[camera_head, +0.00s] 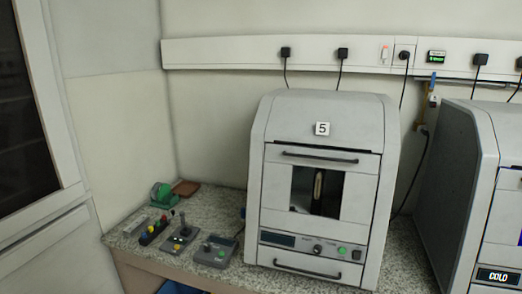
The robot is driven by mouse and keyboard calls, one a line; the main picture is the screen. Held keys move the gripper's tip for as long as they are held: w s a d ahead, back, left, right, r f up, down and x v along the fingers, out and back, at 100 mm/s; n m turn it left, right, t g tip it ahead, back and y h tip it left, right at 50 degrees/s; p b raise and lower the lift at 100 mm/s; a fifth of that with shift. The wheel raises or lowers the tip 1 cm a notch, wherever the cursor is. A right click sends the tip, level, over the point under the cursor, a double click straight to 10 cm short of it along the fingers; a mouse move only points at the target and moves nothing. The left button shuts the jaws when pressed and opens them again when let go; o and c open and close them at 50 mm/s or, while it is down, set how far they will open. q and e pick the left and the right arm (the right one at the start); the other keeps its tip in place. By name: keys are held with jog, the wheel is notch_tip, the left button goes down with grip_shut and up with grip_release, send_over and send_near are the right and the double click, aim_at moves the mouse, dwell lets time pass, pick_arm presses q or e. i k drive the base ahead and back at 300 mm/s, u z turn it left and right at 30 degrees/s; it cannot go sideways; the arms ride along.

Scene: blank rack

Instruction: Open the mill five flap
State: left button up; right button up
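The mill five (260,130) is a light grey machine on the speckled counter, with a label "5" on its sloped top. Its front flap (354,195) has a dark window and a dark horizontal handle (320,158) along its upper edge. The flap looks shut. A second dark handle (308,272) is low on the front, below a panel with a small display, a knob and a green button. Neither of my grippers shows in the head view.
Another grey machine (462,190) stands close on the right. Cables hang from the wall strip (225,52).

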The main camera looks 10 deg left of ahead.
aim_at(361, 170)
jog(key=u, duration=0.05)
jog(key=i, duration=1.1)
jog(key=z, duration=0.4)
